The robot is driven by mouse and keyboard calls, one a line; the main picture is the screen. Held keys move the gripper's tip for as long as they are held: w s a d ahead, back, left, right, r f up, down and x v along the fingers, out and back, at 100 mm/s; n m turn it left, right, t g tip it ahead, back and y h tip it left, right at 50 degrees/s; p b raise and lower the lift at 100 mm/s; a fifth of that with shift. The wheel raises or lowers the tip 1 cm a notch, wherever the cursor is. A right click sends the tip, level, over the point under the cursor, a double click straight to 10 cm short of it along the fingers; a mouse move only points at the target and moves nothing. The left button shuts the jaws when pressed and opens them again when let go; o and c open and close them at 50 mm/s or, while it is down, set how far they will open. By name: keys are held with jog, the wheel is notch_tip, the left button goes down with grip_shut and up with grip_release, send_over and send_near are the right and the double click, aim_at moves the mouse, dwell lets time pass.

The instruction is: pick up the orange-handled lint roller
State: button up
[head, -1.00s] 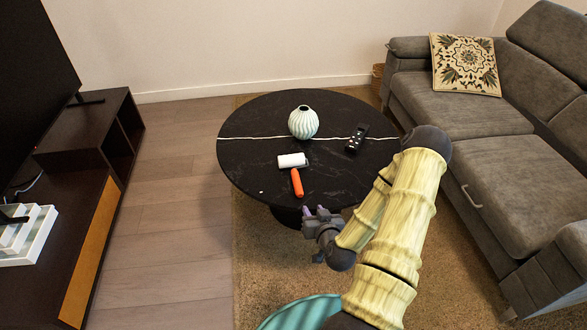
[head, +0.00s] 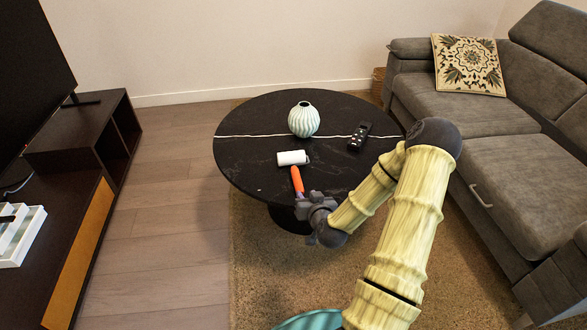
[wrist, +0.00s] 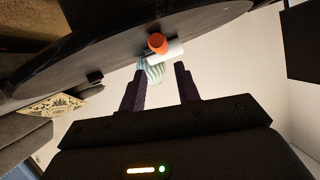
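The lint roller lies on the round black table, with its white roller head (head: 292,158) farther back and its orange handle (head: 296,179) pointing toward me. My gripper (head: 302,196) is at the table's near edge, by the handle's near end; the head view does not show clearly whether they touch. In the wrist view, the two dark fingers of my gripper (wrist: 161,70) are spread apart with nothing between them. The orange handle end (wrist: 158,43) shows beyond the fingertips, with the white roller (wrist: 172,50) partly hidden behind it.
The black table (head: 245,160) also bears a pale ribbed vase (head: 304,119) behind the roller and a black remote (head: 360,135) to the right. A grey sofa (head: 480,125) stands right, a dark TV cabinet (head: 75,190) left. Floor between cabinet and table is clear.

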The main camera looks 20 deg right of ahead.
aim_at(300, 187)
jog(key=shift+b+x, duration=0.5)
jog(key=shift+x, duration=1.7)
jog(key=b+x, duration=0.1)
jog(key=x, duration=0.1)
jog(key=b+x, duration=0.1)
jog(key=x, duration=0.1)
jog(key=shift+w+f+b, duration=0.25)
jog(key=shift+f+b, duration=0.05)
jog(key=shift+f, duration=0.1)
jog(key=shift+w, duration=0.25)
jog(key=c, duration=0.6)
